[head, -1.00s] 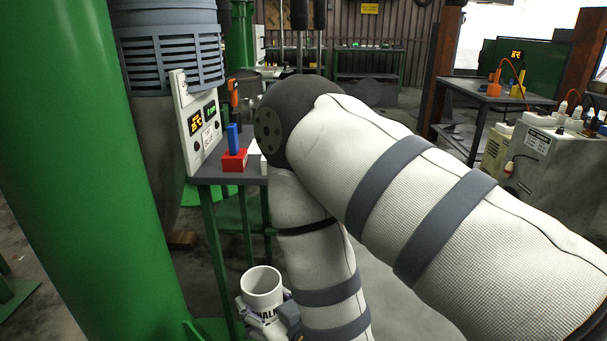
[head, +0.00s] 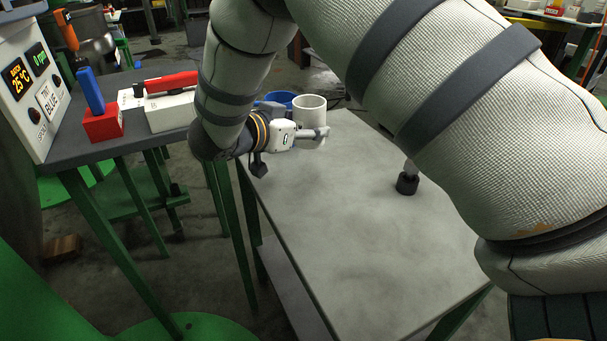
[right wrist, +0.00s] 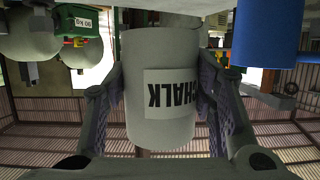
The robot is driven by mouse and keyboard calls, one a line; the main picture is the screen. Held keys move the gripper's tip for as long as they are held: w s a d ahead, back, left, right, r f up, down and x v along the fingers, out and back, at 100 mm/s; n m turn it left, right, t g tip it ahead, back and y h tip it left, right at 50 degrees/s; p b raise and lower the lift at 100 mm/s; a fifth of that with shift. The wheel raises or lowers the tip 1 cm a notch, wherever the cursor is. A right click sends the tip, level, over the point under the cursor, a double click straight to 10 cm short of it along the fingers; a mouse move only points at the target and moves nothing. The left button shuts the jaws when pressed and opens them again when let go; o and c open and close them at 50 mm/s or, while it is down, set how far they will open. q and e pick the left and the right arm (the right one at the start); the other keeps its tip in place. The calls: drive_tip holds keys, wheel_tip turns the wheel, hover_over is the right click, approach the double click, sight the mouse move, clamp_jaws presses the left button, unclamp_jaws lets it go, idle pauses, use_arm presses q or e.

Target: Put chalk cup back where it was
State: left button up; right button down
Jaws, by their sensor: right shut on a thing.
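The white chalk cup (head: 310,103) is at the far left end of the grey table, upright in the head view. My right gripper (head: 318,134) is shut around its side. In the right wrist view the cup (right wrist: 160,115) sits between the two fingers, with its CHALK label upside down in that picture. I cannot tell whether the cup's base touches the table. My left gripper is not in view.
A blue cup (head: 275,97) stands just behind and left of the chalk cup. The grey table (head: 350,230) is mostly bare, with a small black-based object (head: 407,184) to the right. A darker side table (head: 100,148) at left holds a red block (head: 103,124) and a control box (head: 28,85).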

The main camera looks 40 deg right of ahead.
wheel_tip(320, 180, down, 10)
drive_tip(key=shift+r+b, duration=0.1)
drive_tip(key=shift+b, duration=0.55)
drive_tip(key=c, duration=0.7)
unclamp_jaws()
drive_tip(key=shift+a+r, duration=0.2)
drive_tip(key=shift+r, duration=0.05)
drive_tip(key=v, duration=1.1)
drive_tip(key=shift+a, duration=0.35)
drive_tip(key=shift+f, duration=0.1)
